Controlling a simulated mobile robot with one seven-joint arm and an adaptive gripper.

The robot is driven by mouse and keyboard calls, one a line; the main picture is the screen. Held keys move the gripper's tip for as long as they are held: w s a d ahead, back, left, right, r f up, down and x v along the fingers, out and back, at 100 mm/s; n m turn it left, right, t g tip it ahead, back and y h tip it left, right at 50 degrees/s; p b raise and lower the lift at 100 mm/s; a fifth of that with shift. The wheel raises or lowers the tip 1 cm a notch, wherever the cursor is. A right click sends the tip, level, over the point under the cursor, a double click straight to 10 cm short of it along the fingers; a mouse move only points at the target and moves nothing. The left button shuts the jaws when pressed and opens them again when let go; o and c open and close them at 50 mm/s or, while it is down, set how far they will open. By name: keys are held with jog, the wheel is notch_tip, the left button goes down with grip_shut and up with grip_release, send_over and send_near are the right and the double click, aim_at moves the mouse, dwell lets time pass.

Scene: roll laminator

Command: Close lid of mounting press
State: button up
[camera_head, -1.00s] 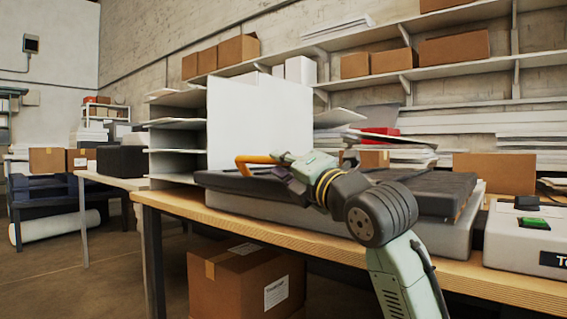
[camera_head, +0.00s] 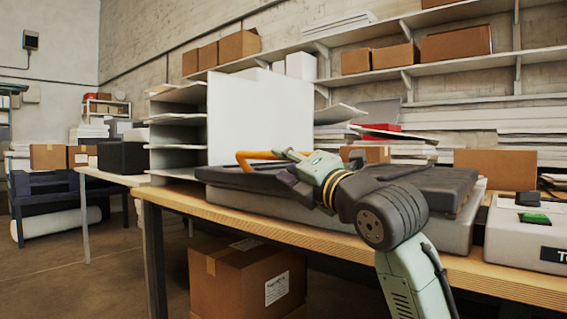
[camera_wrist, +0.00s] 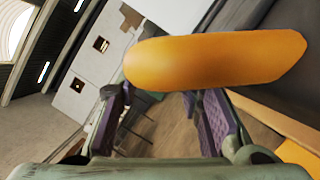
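The mounting press stands on the wooden table, with a pale grey base (camera_head: 300,209) and a dark padded lid (camera_head: 235,178). The lid lies low and nearly flat over the base; I cannot tell whether a gap is left between them. An orange handle (camera_head: 262,154) rises at the lid's left part. My gripper (camera_head: 287,172) is beside the handle, above the lid. In the wrist view the orange handle (camera_wrist: 215,59) crosses just beyond my fingertips. The purple-padded fingers stand apart with nothing between them. My arm hides part of the lid and base.
A white upright panel (camera_head: 260,120) and a shelf rack (camera_head: 178,137) stand behind the press. A white device with a green button (camera_head: 534,219) is at the right. A cardboard box (camera_head: 245,280) sits under the wooden table (camera_head: 480,275).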

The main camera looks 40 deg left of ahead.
jog(key=v, duration=1)
jog(key=shift+s+d, duration=0.15)
jog(key=shift+d, duration=0.15)
